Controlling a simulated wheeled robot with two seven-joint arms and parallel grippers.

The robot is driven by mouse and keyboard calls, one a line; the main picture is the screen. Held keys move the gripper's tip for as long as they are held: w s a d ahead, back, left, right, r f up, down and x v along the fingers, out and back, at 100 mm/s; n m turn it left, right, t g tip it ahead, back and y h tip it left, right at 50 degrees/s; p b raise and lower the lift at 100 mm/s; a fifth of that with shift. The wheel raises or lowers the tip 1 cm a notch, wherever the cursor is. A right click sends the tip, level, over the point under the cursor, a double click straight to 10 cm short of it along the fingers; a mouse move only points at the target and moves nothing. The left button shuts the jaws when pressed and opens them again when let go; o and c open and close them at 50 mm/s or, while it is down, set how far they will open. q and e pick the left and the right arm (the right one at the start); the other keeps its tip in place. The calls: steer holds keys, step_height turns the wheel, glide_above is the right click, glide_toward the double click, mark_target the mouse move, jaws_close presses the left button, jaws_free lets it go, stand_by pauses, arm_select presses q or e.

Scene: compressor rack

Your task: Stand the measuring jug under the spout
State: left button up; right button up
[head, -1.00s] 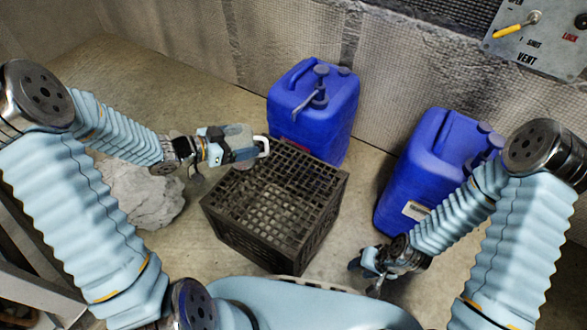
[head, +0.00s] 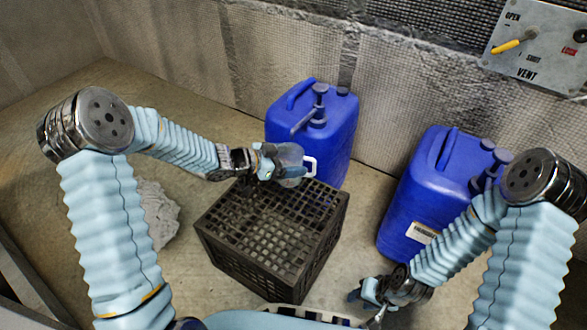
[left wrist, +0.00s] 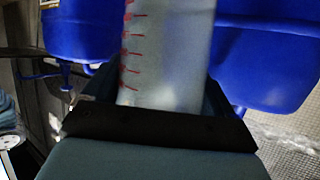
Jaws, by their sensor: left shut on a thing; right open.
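The clear measuring jug with a white handle (head: 309,166) is in my left gripper (head: 270,166), above the back of the black crate. In the left wrist view, the jug (left wrist: 165,55) shows red graduation marks between the gripper's fingers. The back blue canister (head: 338,140) carries a dark pump whose spout (head: 303,123) points left and down toward the crate. The jug is just below this spout in the head view; the exact height gap and alignment cannot be told. My right gripper (head: 372,300) is open and empty, low at the front right.
The slatted black crate (head: 268,262) stands on the floor, its top bare. A second blue canister (head: 410,200) with a label stands at right, near my right arm. A grey rock-like lump (head: 158,212) lies left of the crate. A vent panel (head: 530,45) is on the wall.

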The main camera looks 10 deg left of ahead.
arm_select(q)
steer(key=shift+w+d+f+b, duration=0.15)
steer(key=shift+f+b, duration=0.1)
steer(key=shift+f, duration=0.35)
steer(key=shift+w+d+f+b, duration=0.15)
steer(key=shift+f+b, duration=0.1)
steer(key=shift+f, duration=0.3)
steer(key=shift+w+d+f+b, duration=0.15)
steer(key=shift+f+b, duration=0.1)
steer(key=shift+f, duration=0.35)
steer(key=shift+s, duration=0.1)
steer(key=shift+f, duration=0.2)
steer(key=o, duration=0.8)
steer(key=shift+o, duration=0.2)
steer(key=shift+r, duration=0.3)
steer(key=p+v, duration=0.3)
steer(key=v, duration=0.9)
steer(key=shift+f, duration=0.1)
